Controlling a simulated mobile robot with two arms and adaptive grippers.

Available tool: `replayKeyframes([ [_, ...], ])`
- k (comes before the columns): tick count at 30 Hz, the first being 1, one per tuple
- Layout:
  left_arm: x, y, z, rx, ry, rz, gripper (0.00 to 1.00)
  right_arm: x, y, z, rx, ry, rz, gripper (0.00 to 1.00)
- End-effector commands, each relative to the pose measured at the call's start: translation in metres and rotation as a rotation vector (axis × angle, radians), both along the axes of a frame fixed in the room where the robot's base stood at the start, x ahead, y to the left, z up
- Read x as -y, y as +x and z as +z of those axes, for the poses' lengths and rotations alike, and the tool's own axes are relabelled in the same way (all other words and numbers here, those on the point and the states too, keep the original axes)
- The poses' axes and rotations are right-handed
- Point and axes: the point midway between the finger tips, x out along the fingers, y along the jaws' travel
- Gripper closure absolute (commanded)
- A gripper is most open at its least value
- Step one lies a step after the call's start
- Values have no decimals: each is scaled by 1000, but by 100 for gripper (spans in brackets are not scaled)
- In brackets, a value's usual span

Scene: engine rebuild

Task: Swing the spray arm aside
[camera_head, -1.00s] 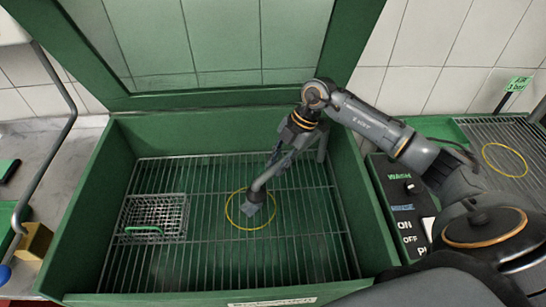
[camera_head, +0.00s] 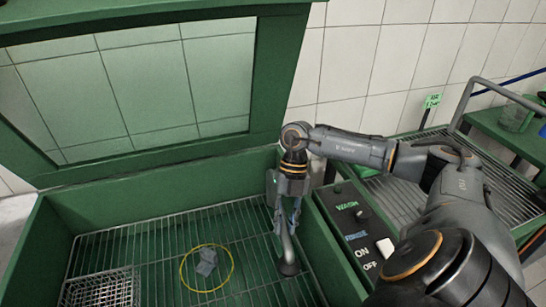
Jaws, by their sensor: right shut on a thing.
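The spray arm (camera_head: 287,245) is a grey tube with a dark round end at the right side of the green washer, close to its right wall. My right gripper (camera_head: 283,208) is above it, pointing down and shut on the tube; the fingers partly hide its upper part. A yellow ring (camera_head: 183,272) lies on the washer's wire rack (camera_head: 150,245), left of the spray arm. A small grey block (camera_head: 206,263) sits inside the ring, clear of the arm. My left gripper is not in view.
A wire basket (camera_head: 100,289) stands at the rack's left. The open green lid (camera_head: 282,75) with a window rises behind. A control panel (camera_head: 352,232) with switches is right of the washer, below my right arm. A second grated surface (camera_head: 400,195) lies beyond.

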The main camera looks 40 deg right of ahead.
Motion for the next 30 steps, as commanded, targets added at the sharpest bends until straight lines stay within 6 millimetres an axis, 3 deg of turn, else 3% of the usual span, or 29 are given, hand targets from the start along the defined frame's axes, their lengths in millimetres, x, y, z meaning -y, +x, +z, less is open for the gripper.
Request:
replayKeyframes([
  [17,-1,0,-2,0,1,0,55,7,-3,1,3,-2,32,100],
  [18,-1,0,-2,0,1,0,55,7,-3,1,3,-2,32,72],
  [21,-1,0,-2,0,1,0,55,7,-3,0,3,-2,32,55],
  [30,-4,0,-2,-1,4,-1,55,7,-3,1,1,0,33,55],
])
